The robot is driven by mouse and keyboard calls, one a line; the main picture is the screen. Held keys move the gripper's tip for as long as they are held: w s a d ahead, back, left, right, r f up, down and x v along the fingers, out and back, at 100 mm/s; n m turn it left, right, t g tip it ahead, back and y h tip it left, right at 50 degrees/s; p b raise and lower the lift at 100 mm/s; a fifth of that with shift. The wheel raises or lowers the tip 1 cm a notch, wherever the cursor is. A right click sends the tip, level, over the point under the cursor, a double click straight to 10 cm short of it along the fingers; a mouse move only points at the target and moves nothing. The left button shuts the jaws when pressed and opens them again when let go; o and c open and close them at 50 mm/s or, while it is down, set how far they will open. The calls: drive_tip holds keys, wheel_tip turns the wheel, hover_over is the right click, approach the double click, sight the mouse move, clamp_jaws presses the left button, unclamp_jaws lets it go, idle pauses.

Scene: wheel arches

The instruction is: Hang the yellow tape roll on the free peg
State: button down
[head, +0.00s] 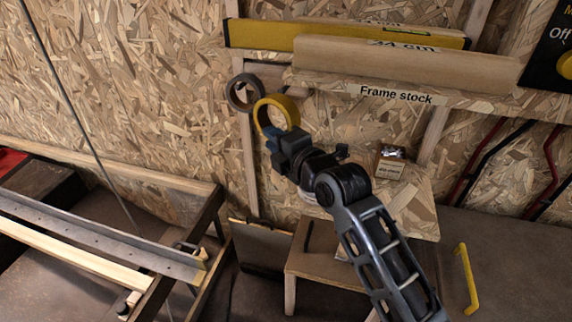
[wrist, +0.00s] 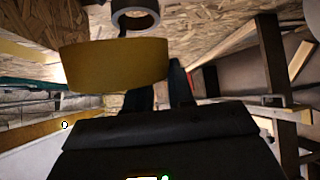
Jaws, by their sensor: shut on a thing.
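The yellow tape roll (head: 291,105) is held up in front of the chipboard wall, its ring facing the head camera. My gripper (head: 274,136) is shut on its lower edge. In the wrist view the yellow roll (wrist: 113,66) shows its broad outer side, beyond and left of the dark fingers (wrist: 160,88). A grey-brown tape roll (head: 232,98) hangs at the wall, just up and left of the yellow one; it also shows in the wrist view (wrist: 136,20). I cannot make out a free peg; it may be hidden behind the yellow roll.
A shelf (head: 457,103) labelled "Frame stock" carries long boards (head: 400,62) above and right of the roll. A small box (head: 389,166) sits on a wooden surface behind my arm. A wooden stool (head: 318,262) stands below. A bench frame (head: 100,250) is at the left.

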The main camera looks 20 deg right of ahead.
drive_tip(key=shift+w+r+n+y+b, duration=0.15)
drive_tip(key=shift+w+n+y+b, duration=0.2)
drive_tip(key=shift+w+n+y, duration=0.35)
drive_tip(key=w+d+f+b, duration=0.1)
drive_tip(key=w+d+b, duration=0.1)
drive_tip(key=w+d, duration=0.4)
drive_tip(key=w, duration=0.2)
drive_tip(key=shift+w+f+b, duration=0.2)
drive_tip(key=shift+w+b, duration=0.1)
drive_tip(key=shift+b, duration=0.1)
idle(0.5)
drive_tip(key=shift+w+d+f+b, duration=0.25)
drive_tip(key=shift+w+b, duration=0.05)
drive_tip(key=shift+b, duration=0.9)
drive_tip(key=c, duration=0.9)
unclamp_jaws()
